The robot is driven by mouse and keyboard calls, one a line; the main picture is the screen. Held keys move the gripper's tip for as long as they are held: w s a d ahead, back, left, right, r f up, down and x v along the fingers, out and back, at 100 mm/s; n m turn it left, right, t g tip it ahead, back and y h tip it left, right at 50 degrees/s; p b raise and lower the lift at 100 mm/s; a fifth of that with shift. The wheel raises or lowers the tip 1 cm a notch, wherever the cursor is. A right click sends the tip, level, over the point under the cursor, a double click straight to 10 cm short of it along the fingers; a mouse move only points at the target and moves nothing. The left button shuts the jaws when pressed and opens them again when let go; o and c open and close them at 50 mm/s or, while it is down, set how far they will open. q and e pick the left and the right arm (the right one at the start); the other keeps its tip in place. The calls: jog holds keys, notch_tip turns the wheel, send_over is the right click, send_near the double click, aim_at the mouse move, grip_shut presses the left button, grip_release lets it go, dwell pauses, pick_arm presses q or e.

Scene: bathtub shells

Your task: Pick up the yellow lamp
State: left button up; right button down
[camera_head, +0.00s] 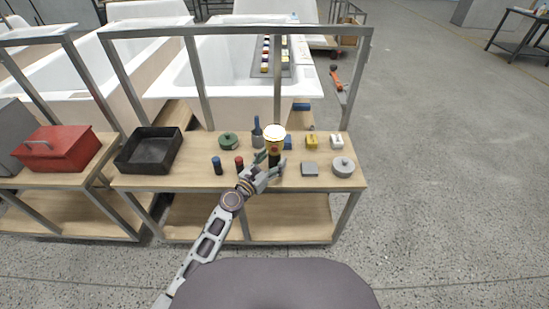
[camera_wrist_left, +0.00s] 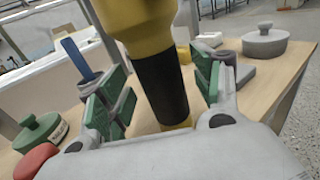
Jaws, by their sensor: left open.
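The yellow lamp (camera_head: 275,134) stands upright on the wooden bench, with a wide yellow head and a black grip. In the left wrist view the lamp (camera_wrist_left: 162,85) rises between my fingers, its black grip in the middle and its top cut off by the frame. My left gripper (camera_head: 269,166) is open around the lamp. Its green finger pads stand on both sides of the black grip, with gaps visible on each side. Part of the lamp's lower body is hidden by the gripper in the head view. My right gripper is not in view.
Close by on the bench (camera_head: 190,180) are a blue-handled tool (camera_head: 257,132), a green round pot (camera_head: 228,141), a red-topped cylinder (camera_head: 239,162), a blue cylinder (camera_head: 217,165) and a grey lidded disc (camera_head: 343,167). A black tray (camera_head: 149,150) lies left. A metal frame (camera_head: 240,30) spans above.

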pick_arm(q)
jog(key=shift+w+d, duration=0.4)
jog(key=shift+w, duration=0.15)
jog(key=shift+w+d, duration=0.1)
jog(key=shift+w, duration=0.05)
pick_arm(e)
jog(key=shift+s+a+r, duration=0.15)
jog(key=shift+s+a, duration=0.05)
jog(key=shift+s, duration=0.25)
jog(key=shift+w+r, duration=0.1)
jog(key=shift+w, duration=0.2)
pick_arm(q)
jog(key=c, duration=1.2)
jog(key=shift+c, duration=0.2)
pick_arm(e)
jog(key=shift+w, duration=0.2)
pick_arm(q)
jog(key=shift+r, duration=0.1)
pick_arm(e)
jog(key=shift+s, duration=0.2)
